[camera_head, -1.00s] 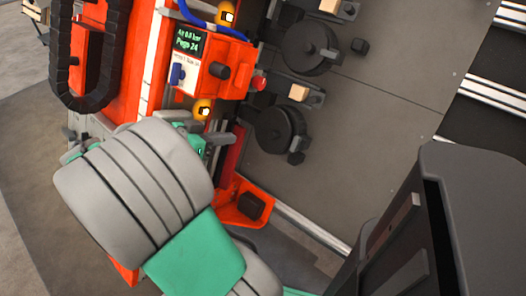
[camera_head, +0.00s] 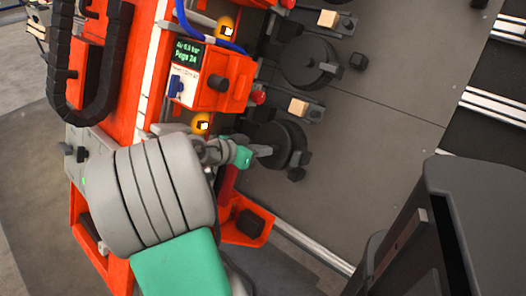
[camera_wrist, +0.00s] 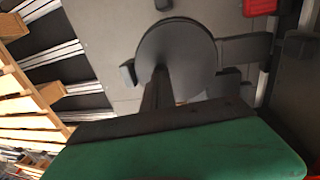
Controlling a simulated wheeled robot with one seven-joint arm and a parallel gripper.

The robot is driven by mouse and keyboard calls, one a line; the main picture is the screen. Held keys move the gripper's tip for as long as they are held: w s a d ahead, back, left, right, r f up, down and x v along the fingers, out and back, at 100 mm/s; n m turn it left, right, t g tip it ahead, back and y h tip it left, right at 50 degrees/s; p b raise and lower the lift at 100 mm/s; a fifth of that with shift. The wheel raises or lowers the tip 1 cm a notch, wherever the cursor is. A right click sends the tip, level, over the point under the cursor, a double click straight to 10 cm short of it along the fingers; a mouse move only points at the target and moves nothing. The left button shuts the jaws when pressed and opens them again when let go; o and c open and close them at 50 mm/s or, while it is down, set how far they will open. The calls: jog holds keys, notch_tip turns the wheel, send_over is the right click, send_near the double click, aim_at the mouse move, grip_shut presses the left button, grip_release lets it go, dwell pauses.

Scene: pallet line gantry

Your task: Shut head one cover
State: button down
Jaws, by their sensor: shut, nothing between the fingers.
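Two dark round heads with disc-shaped covers stand over the grey plate in the head view, an upper one (camera_head: 308,62) and a lower one (camera_head: 287,143). I cannot tell which is head one, or how far either cover is swung. My gripper (camera_head: 265,151) is shut and empty, its tips at the left side of the lower disc. In the wrist view a grey disc (camera_wrist: 190,45) fills the upper middle, with my shut fingertips (camera_wrist: 160,72) overlapping its lower part. Whether they touch it is unclear. A dark arm (camera_wrist: 246,48) extends right from the disc.
An orange bracket (camera_head: 240,232) lies below. The grey plate (camera_head: 385,125) is clear to the right.

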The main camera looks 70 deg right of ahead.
jog(key=shift+s+d+f+b, duration=0.3)
jog(key=shift+s+b, duration=0.1)
jog(key=shift+s, duration=0.2)
jog(key=shift+s+d+f+b, duration=0.15)
jog(key=shift+s+f+b, duration=0.2)
jog(key=shift+s, duration=0.2)
jog(key=shift+r, duration=0.2)
